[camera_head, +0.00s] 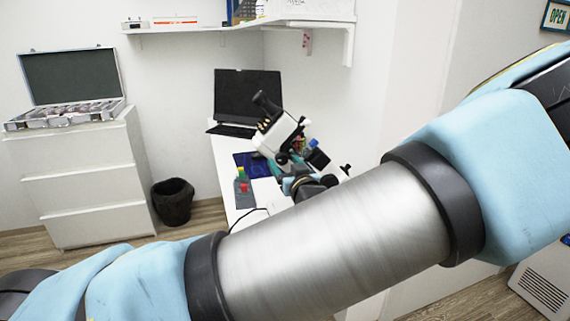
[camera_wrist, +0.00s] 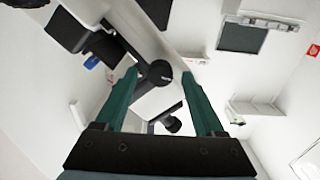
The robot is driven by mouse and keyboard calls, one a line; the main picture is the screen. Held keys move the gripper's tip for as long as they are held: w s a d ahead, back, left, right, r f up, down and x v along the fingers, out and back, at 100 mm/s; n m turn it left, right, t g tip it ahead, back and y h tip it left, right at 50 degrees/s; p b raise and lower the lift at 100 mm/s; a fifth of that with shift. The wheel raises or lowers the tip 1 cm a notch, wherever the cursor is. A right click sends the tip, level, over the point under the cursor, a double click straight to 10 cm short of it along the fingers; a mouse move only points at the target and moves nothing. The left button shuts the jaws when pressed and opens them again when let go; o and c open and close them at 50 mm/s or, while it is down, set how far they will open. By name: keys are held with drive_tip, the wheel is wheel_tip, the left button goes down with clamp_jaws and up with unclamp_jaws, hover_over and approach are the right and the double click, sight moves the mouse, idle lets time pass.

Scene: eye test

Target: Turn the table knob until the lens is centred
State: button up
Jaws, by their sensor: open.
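A white optical instrument with a black eyepiece (camera_head: 266,103) stands on the white desk in the head view; its white body (camera_head: 280,132) is tilted. In the wrist view, a round black knob (camera_wrist: 159,72) on the white instrument shows between the green fingers of my gripper (camera_wrist: 160,77). The fingers are apart, one on each side of the knob in the picture; I cannot tell whether they touch it. In the head view, my arm hides the lower part of the instrument and most of my gripper. I cannot make out the lens or its centring.
A dark laptop (camera_head: 246,97) stands behind the instrument. A grey box with coloured tops (camera_head: 243,190) is on the desk's left. A white drawer unit (camera_head: 85,185) bears an open case (camera_head: 75,82). A black bin (camera_head: 173,201) stands beside it. A wall shelf (camera_head: 200,29) hangs above.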

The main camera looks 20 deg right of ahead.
drive_tip(key=shift+c, duration=0.4)
clamp_jaws()
drive_tip(key=shift+m+p, duration=0.35)
drive_tip(key=shift+m, duration=0.65)
drive_tip(key=shift+o, duration=0.4)
unclamp_jaws()
